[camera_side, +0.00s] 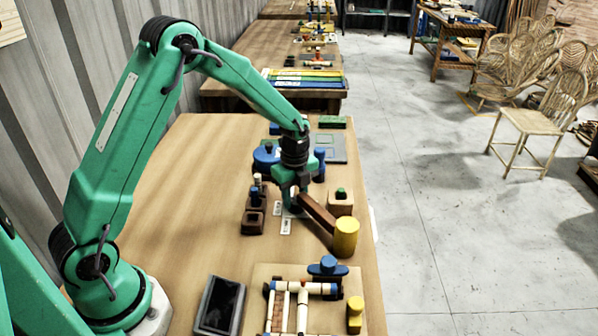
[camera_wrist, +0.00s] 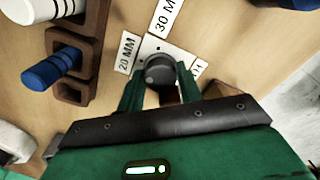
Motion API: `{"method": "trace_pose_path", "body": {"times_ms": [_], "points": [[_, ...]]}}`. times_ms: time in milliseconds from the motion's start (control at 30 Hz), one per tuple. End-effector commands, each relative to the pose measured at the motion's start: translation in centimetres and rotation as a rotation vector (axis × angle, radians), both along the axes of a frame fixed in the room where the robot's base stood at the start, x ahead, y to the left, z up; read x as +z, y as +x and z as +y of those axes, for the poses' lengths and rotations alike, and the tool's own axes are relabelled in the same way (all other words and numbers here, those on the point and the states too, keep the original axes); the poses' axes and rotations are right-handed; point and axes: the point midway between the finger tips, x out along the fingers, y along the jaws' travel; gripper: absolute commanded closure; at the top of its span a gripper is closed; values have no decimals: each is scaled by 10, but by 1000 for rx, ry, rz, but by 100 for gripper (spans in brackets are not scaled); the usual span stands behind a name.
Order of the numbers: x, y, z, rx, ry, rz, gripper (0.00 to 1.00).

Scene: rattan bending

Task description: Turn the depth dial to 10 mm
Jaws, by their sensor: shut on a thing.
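The depth dial (camera_wrist: 158,70) is a dark grey round knob on a pale plate in the wrist view. My gripper (camera_wrist: 160,88) is shut on it, with one green finger on each side. A white card reading 20 MM (camera_wrist: 127,52) lies to its left, and one reading 30 M, cut off at the frame edge, (camera_wrist: 165,17) lies above. A third card (camera_wrist: 198,68) at the right is mostly hidden behind a finger. The knob's pointing direction is too small to tell. In the side view my gripper (camera_side: 291,198) points down at the bench and hides the dial.
A brown-handled tool with a yellow head (camera_side: 346,238) lies right of my gripper. Brown wooden holders (camera_side: 254,221) stand left, a block with a green knob (camera_side: 340,201) right. Bare bench lies left.

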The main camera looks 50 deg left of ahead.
Motion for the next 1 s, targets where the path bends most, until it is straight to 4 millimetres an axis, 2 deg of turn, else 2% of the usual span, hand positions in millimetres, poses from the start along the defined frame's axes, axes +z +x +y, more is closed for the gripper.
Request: {"method": "trace_pose_path", "body": {"times_ms": [433, 1000], "points": [[1, -1, 0, 105, 0, 0, 87], [1, -2, 0, 527, 0, 0, 87]]}}
